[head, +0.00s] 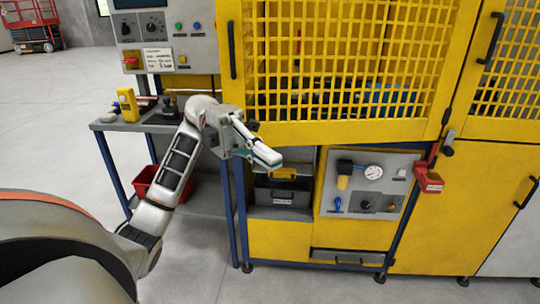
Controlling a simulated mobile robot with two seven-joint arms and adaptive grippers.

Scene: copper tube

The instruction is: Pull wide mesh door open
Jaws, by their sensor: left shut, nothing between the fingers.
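The wide mesh door (290,132) is a yellow frame with a yellow grid, in the upper middle of the head view. It looks closed, flush with the machine front. Its black vertical handle (232,50) is on the door's left edge. My left gripper (272,158) is shut and empty. It shows in front of the door's lower left corner, below and right of the handle, and apart from the handle. My right gripper is out of view.
A narrower mesh door with a black handle (490,38) is at the right. A control panel (165,35) is left of the wide door. A side table (140,125) holds a yellow device (128,104), with a red bin (150,183) below. Open floor lies at the left.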

